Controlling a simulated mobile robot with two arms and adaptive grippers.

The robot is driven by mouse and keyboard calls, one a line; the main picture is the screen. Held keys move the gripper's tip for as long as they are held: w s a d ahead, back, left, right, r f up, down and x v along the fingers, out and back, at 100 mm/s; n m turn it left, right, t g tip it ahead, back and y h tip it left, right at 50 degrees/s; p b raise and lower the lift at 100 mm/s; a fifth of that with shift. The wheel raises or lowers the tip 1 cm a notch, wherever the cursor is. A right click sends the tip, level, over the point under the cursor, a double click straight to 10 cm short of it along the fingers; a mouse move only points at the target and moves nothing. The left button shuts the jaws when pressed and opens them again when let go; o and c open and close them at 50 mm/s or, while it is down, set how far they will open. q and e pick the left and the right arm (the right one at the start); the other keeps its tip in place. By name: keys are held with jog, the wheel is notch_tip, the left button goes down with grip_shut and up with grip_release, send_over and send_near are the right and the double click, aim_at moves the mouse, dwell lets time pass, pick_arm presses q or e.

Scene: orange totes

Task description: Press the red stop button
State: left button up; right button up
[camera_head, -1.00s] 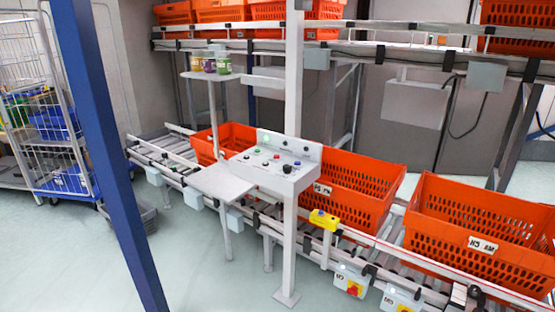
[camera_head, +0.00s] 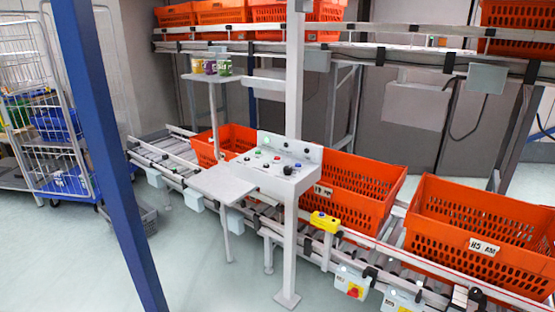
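A grey control panel (camera_head: 275,178) stands on a post in the middle of the view, in front of the conveyor. Its sloped face carries several small buttons. A small red button (camera_head: 277,160) sits near the middle of the face, among green, blue and black ones. A green light (camera_head: 266,142) shows on the panel's upright back. Neither of my grippers is in view, and nothing touches the panel.
Orange totes (camera_head: 480,240) stand on the roller conveyor behind and right of the panel. A blue post (camera_head: 105,150) rises at left. Jars (camera_head: 224,66) stand on a small stand.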

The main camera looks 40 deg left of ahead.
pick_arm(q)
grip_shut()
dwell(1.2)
